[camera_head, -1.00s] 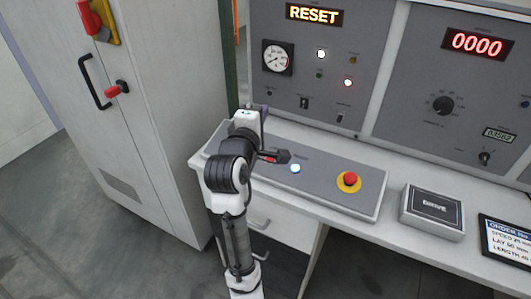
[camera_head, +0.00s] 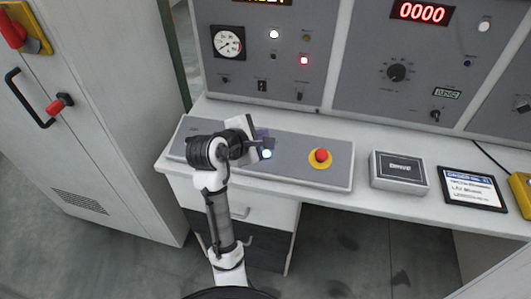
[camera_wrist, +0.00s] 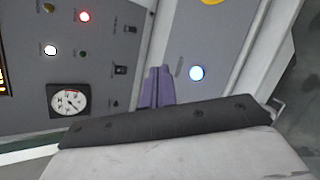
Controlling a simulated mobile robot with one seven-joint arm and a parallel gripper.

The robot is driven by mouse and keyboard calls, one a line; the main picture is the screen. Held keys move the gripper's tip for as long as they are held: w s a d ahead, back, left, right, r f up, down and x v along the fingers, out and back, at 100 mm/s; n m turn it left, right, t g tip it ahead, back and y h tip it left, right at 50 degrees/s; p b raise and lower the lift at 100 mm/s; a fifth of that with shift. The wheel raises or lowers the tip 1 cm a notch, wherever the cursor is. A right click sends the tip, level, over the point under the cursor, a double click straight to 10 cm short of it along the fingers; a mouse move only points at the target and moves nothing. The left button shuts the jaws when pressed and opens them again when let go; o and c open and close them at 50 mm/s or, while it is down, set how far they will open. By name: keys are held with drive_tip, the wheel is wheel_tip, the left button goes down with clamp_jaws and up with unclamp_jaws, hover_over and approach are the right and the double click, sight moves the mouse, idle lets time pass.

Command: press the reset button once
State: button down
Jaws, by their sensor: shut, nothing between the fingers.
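The lit blue-white button (camera_head: 266,154) sits on the sloped grey control box on the desk. It also shows in the wrist view (camera_wrist: 197,73), right of my gripper's purple fingertips (camera_wrist: 156,86). I cannot read its label. My gripper (camera_head: 264,141) is shut and empty, close to this button in the head view. Whether it touches the button is not clear, but the wrist view shows the button uncovered. A red mushroom button on a yellow ring (camera_head: 320,157) is farther right on the same box. The amber display (camera_head: 263,1) is mostly cut off at the top.
A grey panel with a gauge (camera_head: 228,42), lamps and switches stands behind the desk. A DRIVE box (camera_head: 399,171) and a tablet (camera_head: 472,188) lie to the right. A tall cabinet (camera_head: 105,110) with a red-knobbed handle stands left.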

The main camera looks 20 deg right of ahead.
drive_tip(key=b, duration=0.5)
hover_over(267, 154)
drive_tip(key=s+a, duration=0.2)
wheel_tip(267, 154, down, 6)
drive_tip(key=shift+a+f, duration=0.1)
drive_tip(key=shift+f, duration=0.1)
drive_tip(key=shift+w+d+f, duration=0.1)
drive_tip(key=shift+w+f, duration=0.1)
drive_tip(key=shift+f, duration=0.3)
drive_tip(key=shift+w+d+f, duration=0.1)
drive_tip(key=shift+w+f, duration=0.05)
drive_tip(key=shift+f, duration=0.35)
drive_tip(key=shift+f, duration=0.1)
idle(0.5)
drive_tip(key=shift+w+d+f, duration=0.1)
drive_tip(key=shift+f, duration=0.15)
drive_tip(key=shift+f, duration=0.4)
idle(0.7)
drive_tip(key=shift+r+p, duration=0.15)
drive_tip(key=shift+p, duration=0.3)
drive_tip(key=shift+r+p, duration=0.65)
drive_tip(key=shift+p, duration=0.35)
